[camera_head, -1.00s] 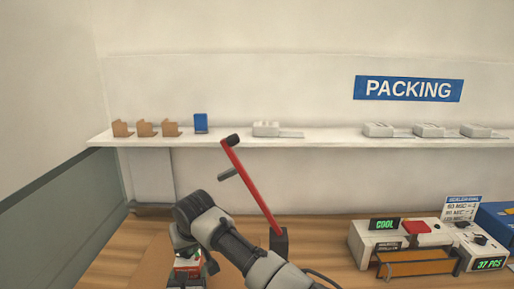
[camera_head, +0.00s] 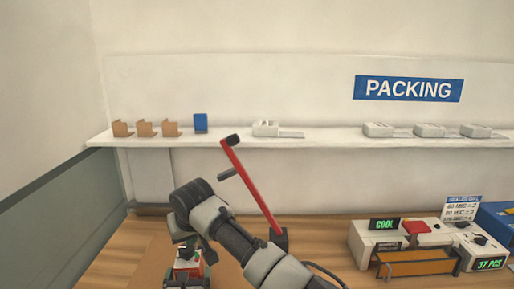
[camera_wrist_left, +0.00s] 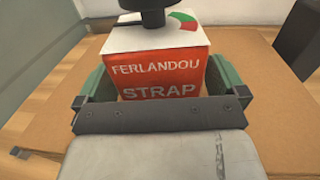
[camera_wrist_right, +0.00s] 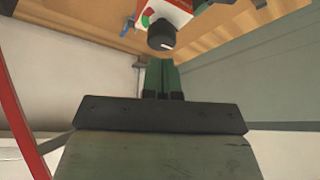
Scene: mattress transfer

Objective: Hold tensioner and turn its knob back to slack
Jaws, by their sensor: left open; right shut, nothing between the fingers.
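The tensioner is a red box with a white top, reading "FERLANDOU STRAP" (camera_wrist_left: 162,78) in the left wrist view. Its black knob (camera_wrist_left: 140,12) stands on top beside a green-and-red dial. My left gripper (camera_wrist_left: 155,85) is open, with one finger on each side of the box; whether they touch it is unclear. In the head view the tensioner (camera_head: 187,264) is small and partly hidden at the bottom. My right gripper (camera_wrist_right: 162,66) is shut and empty, its tips just short of the knob (camera_wrist_right: 161,36) in the right wrist view.
The tensioner stands on a brown cardboard surface (camera_wrist_left: 275,125). A red bar (camera_head: 250,187) slants up beside my right arm. A sealer with a green "COOL" display (camera_head: 384,225) is at the right. A white shelf (camera_head: 340,140) runs along the wall.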

